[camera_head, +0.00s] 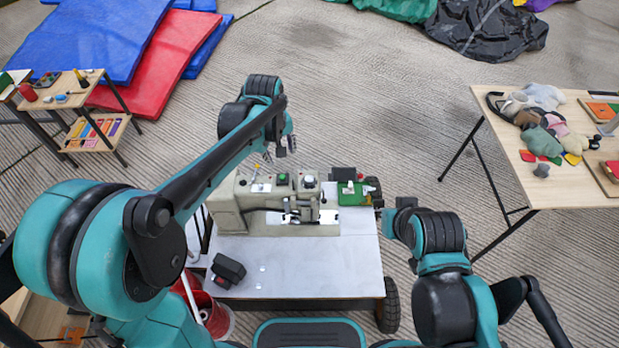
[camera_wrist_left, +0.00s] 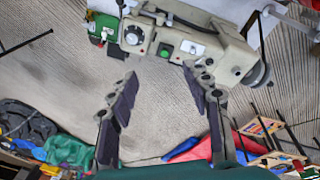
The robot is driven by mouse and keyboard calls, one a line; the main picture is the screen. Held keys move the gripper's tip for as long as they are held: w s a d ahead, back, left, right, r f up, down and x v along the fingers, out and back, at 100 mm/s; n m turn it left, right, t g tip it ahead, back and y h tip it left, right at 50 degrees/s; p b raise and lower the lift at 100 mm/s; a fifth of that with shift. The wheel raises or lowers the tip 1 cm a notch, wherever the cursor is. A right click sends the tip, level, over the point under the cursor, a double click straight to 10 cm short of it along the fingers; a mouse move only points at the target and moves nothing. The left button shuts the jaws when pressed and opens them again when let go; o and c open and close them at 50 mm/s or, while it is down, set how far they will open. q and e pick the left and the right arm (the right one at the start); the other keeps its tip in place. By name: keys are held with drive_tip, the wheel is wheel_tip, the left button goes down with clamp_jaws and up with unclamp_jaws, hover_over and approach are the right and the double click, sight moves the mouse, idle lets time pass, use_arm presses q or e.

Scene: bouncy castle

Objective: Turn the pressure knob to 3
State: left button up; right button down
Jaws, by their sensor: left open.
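The pressure knob (camera_head: 309,181) is a round dial on top of the beige machine (camera_head: 228,212), which stands on a cart. My left gripper (camera_head: 282,148) is behind the machine's far edge in the head view. In the wrist view its two fingers (camera_wrist_left: 163,88) are spread and empty, apart from the knob. My right arm ends beside the cart; its jaws (camera_head: 388,216) are too unclear to judge.
A green button (camera_head: 282,179) and a white switch plate (camera_head: 261,188) sit beside the knob. A green box (camera_head: 352,193) stands right of the machine. A black object (camera_head: 228,270) lies on the cart top (camera_head: 330,268). A cluttered table (camera_head: 560,190) is at right.

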use_arm(q)
drive_tip(key=w+d+f+n+g, duration=0.1)
drive_tip(key=w+d+f, duration=0.3)
drive_tip(key=w+f, duration=0.15)
drive_tip(key=n+g, duration=0.1)
drive_tip(key=n, duration=0.1)
hover_over(309, 178)
wheel_tip(309, 178, down, 9)
drive_tip(key=shift+r, duration=0.15)
drive_tip(key=shift+s+f+b, duration=0.1)
drive_tip(key=shift+f+b, duration=0.35)
drive_tip(key=shift+f, duration=0.15)
wheel_tip(309, 178, down, 7)
drive_tip(key=shift+r+b, duration=0.15)
drive_tip(key=shift+b, duration=1.1)
clamp_jaws()
